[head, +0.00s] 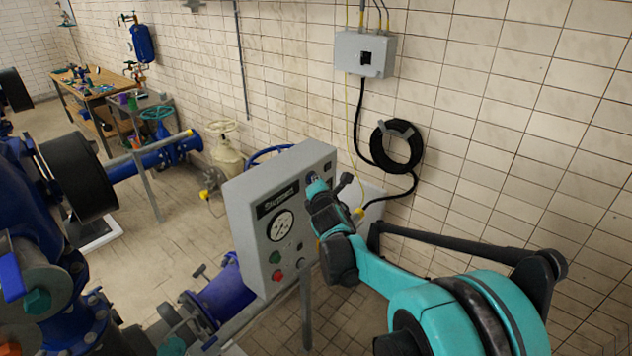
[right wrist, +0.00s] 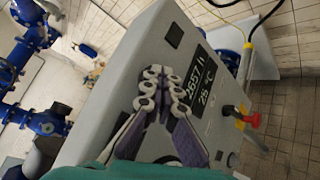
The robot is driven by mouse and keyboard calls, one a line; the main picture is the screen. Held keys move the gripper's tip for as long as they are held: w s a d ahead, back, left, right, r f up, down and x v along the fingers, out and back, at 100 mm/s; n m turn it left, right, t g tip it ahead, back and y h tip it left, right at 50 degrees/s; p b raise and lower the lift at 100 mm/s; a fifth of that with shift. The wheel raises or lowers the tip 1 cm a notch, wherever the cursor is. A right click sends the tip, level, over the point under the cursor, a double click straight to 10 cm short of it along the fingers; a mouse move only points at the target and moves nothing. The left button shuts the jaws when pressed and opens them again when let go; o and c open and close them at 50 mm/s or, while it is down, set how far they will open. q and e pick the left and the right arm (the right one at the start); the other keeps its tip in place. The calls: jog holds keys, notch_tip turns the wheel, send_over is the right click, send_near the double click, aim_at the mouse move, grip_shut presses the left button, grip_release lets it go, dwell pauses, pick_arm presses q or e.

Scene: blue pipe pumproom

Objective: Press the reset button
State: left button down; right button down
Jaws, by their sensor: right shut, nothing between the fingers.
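The grey control panel (head: 255,200) stands in the middle of the head view, with a round gauge (head: 280,225), a green button (head: 275,257) and a red button (head: 277,275) on its face. My right gripper (head: 315,188) is at the upper right part of this face, shut and empty. In the right wrist view its fingertips (right wrist: 163,82) are together in front of the panel (right wrist: 130,65), beside a lit display (right wrist: 197,88). I cannot tell whether they touch it. No button marked as reset can be read; the gripper hides part of the face. My left gripper is not in view.
A red and yellow control (right wrist: 250,118) sticks out near the panel's edge. A grey wall box (head: 364,53) and a coiled black hose (head: 396,146) are on the tiled wall. Blue pipes (head: 160,158) and a workbench (head: 95,88) stand to the left.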

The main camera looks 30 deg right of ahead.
jog(key=shift+w+a, duration=0.2)
jog(key=shift+w, duration=0.15)
jog(key=shift+s+d, duration=0.1)
jog(key=shift+s, duration=0.15)
dwell(0.3)
jog(key=shift+s+d, duration=0.1)
jog(key=shift+s, duration=0.05)
jog(key=shift+s+d, duration=0.35)
jog(key=shift+s, duration=0.55)
jog(key=shift+s+d, duration=0.4)
jog(key=shift+s, duration=0.45)
jog(key=shift+s+d, duration=0.35)
jog(key=shift+s, duration=0.55)
jog(key=shift+f, duration=0.1)
